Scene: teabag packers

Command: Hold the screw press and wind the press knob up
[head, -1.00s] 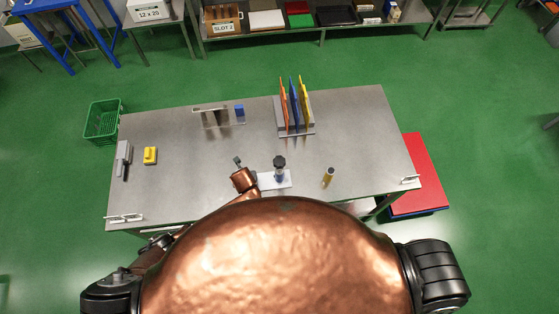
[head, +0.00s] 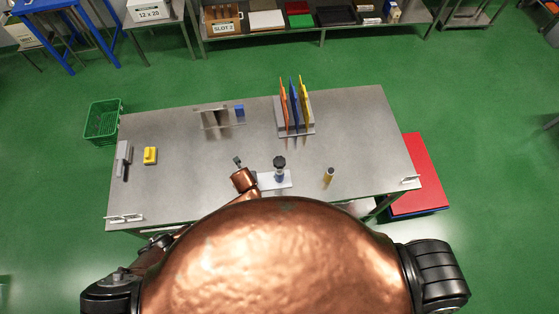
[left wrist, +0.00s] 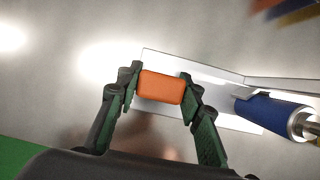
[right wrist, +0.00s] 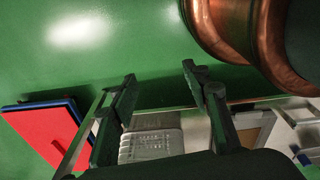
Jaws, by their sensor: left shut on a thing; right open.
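The screw press (head: 279,176) stands upright on a white base plate (head: 266,184) near the front edge of the table, with a dark knob (head: 279,161) on top. In the left wrist view its blue body (left wrist: 268,112) lies to the right, and the knob is out of that picture. My left gripper (left wrist: 160,84) is shut on an orange block (left wrist: 160,87) at the plate's left part. My copper wrist hides this grip in the head view. My right gripper (right wrist: 160,78) is open and empty, away from the press; the head view does not show it.
A small yellow-topped cylinder (head: 329,175) stands right of the press. Behind are a rack with coloured boards (head: 294,105) and a metal stand (head: 217,117). A yellow block (head: 150,155) lies at left.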

